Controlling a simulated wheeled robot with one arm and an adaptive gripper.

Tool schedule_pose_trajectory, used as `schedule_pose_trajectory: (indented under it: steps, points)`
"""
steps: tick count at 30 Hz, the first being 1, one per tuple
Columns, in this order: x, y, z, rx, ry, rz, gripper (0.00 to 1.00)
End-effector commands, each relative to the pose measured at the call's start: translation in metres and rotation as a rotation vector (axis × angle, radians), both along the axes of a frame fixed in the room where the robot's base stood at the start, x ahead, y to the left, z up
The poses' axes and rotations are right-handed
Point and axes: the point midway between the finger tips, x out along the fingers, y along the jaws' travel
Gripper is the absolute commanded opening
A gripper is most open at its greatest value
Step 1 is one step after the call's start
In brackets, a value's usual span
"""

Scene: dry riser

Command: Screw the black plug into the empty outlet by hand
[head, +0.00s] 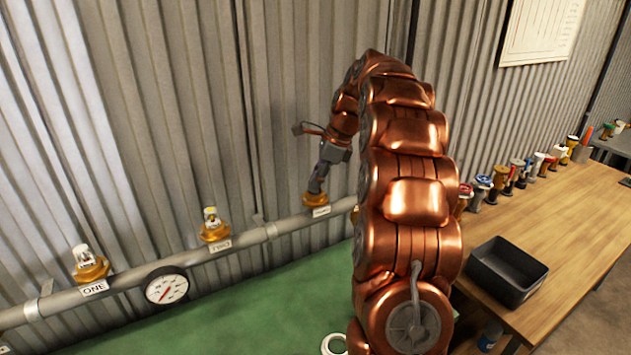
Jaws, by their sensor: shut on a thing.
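My gripper (318,184) points down at a brass outlet (315,199) on the grey pipe, above a white label. It is shut on a dark thing at that outlet, which I take to be the black plug. The fingers hide most of it, and I cannot tell how deep it sits or whether it is straight. Two more brass outlets, one over the label ONE (91,270) and one further right (214,232), hold pale, clear-looking fittings. Another brass part (354,214) is mostly hidden behind my arm.
A pressure gauge (167,288) sits on the pipe (130,279), close to the corrugated wall. A green surface (240,309) lies below, with a white ring (334,345). At right, a wooden bench (567,225) carries a black bin (507,272) and several fittings.

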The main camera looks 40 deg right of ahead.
Motion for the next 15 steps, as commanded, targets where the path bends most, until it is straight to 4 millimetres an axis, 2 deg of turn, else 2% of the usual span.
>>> schedule_pose_trajectory:
  steps: [1, 3, 15]
  points:
    - [0.0, 0.0, 0.0, 0.0, 0.0, 0.0, 0.07]
    - [0.0, 0.0, -0.0001, 0.0, 0.0, 0.0, 0.0]
    - [-0.001, 0.0011, 0.0023, 0.002, 0.004, -0.042, 0.0]
